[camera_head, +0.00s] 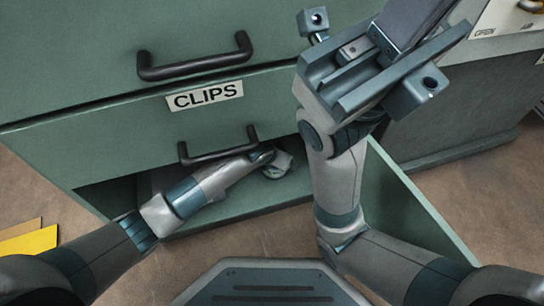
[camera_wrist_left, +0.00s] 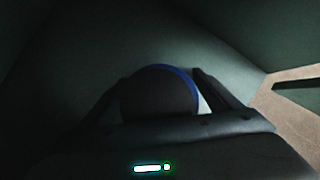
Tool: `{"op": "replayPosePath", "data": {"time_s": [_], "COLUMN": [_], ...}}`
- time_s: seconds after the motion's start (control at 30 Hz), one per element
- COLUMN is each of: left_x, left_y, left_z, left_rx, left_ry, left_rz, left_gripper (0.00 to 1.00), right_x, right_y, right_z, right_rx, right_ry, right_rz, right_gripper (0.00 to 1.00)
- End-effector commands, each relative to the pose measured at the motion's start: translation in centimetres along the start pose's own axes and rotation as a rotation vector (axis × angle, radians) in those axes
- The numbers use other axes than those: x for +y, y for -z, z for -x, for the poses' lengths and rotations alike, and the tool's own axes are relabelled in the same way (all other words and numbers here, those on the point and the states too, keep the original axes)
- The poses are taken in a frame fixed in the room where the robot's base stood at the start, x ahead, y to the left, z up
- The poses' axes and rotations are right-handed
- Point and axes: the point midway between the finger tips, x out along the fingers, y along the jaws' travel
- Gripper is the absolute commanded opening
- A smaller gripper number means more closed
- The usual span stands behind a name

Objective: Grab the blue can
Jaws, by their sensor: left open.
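The blue can (camera_wrist_left: 160,95) shows in the left wrist view as a dark round end with a blue rim, low in the shadowed drawer. My left gripper (camera_wrist_left: 160,86) is open, with one finger on each side of the can. I cannot tell whether either finger touches it. In the head view my left arm reaches into the open lower drawer, and the gripper end (camera_head: 264,157) is partly hidden under the drawer handle. The can is not clearly visible there. My right gripper (camera_head: 372,75) is raised in front of the cabinet, apart from the drawer; its jaw state is unclear.
A black drawer handle (camera_head: 217,146) hangs just above my left forearm. A closed drawer labelled CLIPS (camera_head: 205,95) is above. Yellow sheets (camera_head: 28,243) lie on the brown floor at left.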

Motion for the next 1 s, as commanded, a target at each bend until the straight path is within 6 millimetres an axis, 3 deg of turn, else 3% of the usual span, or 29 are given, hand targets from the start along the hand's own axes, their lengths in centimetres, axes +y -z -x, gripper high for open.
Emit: {"op": "replayPosePath", "data": {"time_s": [0.37,0.6,1.0], "left_x": [0.04,0.05,0.48], "left_y": [-0.01,-0.01,-0.38], "left_z": [0.03,0.03,0.3], "left_rx": [0.0,0.0,-0.001], "left_ry": [0.0,0.0,-0.001], "left_rz": [0.0,0.0,0.001], "left_gripper": [0.83,0.3,0.3], "right_x": [0.07,0.14,0.13], "right_y": [-0.01,-0.16,-0.14], "right_z": [0.24,0.66,0.09], "right_rx": [-0.009,-0.023,-0.012], "right_ry": [0.001,0.003,0.003], "right_rz": [0.003,0.006,0.005], "right_gripper": [0.0,0.0,0.0]}}
